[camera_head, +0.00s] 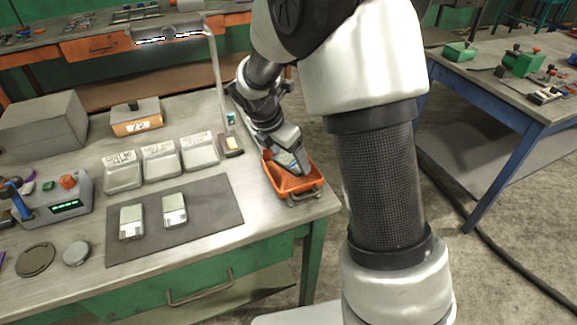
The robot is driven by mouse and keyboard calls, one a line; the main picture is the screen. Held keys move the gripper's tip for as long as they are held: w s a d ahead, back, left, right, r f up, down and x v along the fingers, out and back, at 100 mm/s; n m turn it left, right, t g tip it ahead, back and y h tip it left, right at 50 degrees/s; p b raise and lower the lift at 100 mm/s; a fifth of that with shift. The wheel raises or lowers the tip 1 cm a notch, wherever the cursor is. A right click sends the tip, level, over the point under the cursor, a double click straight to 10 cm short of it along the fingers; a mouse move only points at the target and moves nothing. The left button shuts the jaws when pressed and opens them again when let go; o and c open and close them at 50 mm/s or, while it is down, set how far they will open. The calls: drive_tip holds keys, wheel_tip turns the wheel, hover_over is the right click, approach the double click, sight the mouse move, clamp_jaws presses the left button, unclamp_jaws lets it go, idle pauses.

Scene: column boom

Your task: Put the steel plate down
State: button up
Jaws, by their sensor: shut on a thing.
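My gripper (298,171) reaches down into an orange bin (273,178) at the right end of the near workbench. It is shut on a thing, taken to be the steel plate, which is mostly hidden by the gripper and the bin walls. I cannot make out the plate's outline or whether it touches the bin floor. A grey metal piece (306,197) shows at the bin's front edge; I cannot tell whether it is part of the bin.
Three labelled grey trays (160,160) stand left of the bin, behind a dark mat (203,205) with two pale boxes. A lamp post (216,75) rises close behind. A control box (62,203) stands at the left. The bench's right edge is close to the bin.

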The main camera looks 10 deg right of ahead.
sight(287, 162)
drive_tip(key=shift+f+b, duration=0.3)
drive_tip(key=shift+f, duration=1.25)
drive_tip(key=shift+f, duration=0.15)
drive_tip(key=o, duration=1.3)
